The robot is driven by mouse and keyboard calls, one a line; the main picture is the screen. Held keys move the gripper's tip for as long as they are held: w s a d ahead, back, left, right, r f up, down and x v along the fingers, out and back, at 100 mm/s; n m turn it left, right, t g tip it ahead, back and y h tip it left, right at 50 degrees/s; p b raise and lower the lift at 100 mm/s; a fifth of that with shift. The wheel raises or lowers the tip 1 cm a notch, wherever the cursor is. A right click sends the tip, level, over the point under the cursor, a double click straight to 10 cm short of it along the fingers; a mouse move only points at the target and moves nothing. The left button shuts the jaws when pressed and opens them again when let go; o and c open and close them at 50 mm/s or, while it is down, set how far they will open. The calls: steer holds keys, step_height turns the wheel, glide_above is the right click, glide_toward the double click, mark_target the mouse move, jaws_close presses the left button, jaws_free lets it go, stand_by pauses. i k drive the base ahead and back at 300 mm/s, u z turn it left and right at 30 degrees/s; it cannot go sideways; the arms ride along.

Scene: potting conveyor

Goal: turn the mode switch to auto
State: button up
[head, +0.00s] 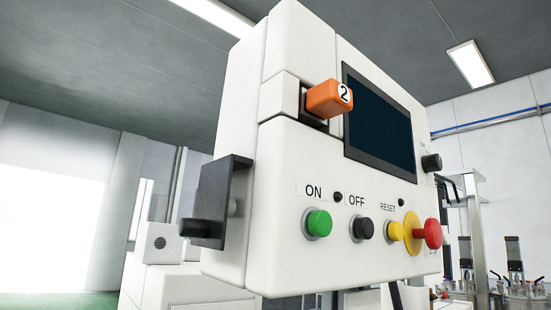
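A white control box (285,235) fills the middle of the head view, seen from below and from its left. A black knob (431,162) stands out at the right of its dark screen (380,122). It may be the mode switch. A label above it is too small to read, and I cannot tell which way the knob points. My gripper cannot be made out in this view.
Below the screen are a green ON button (319,222), a black OFF button (363,229), a yellow RESET button (395,231) and a red mushroom button (433,233). An orange block marked 2 (325,98) juts out upper left. A dark bracket (212,203) projects left.

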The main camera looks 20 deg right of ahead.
mark_target(430, 163)
steer(key=u, duration=0.15)
steer(key=k, duration=1.85)
steer(key=z, duration=0.35)
steer(key=i, duration=1.05)
